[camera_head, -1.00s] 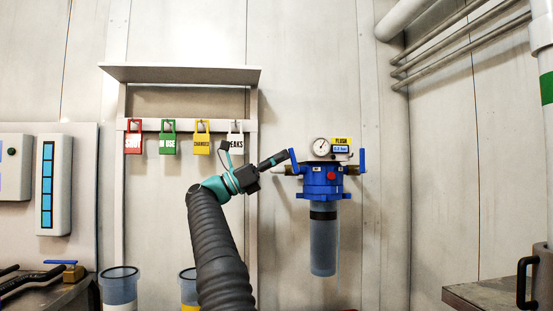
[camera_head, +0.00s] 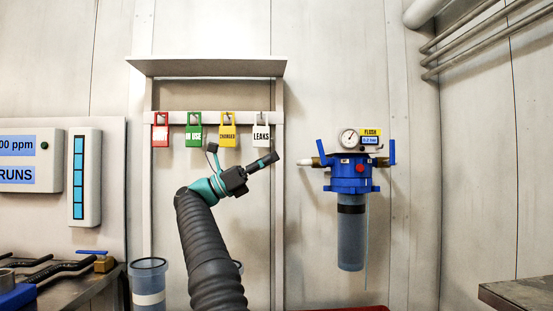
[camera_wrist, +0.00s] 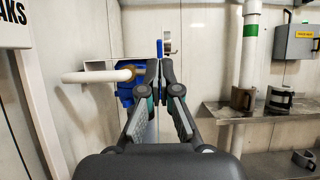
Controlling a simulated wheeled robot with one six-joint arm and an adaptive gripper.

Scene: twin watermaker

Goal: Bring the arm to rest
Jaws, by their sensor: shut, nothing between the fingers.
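My arm (camera_head: 205,240) rises from the bottom of the head view and bends at the wrist. My gripper (camera_head: 274,157) points right and slightly up, shut and empty, in front of the wall left of the blue filter unit. In the wrist view its two fingers (camera_wrist: 165,68) meet at the tips, with nothing between them. The blue filter unit (camera_head: 350,185) has a round gauge, two blue levers and a clear grey bowl (camera_head: 351,240). A gap shows between my gripper and the unit in the head view. In the wrist view the unit (camera_wrist: 124,88) is partly hidden behind the fingers.
A shelf (camera_head: 205,68) with red, green, yellow and white (camera_head: 261,132) tags hangs behind my wrist. A clear bucket (camera_head: 148,280) stands lower left beside a bench with tools. A bench corner (camera_head: 520,294) juts in at lower right. Open space lies below the filter unit.

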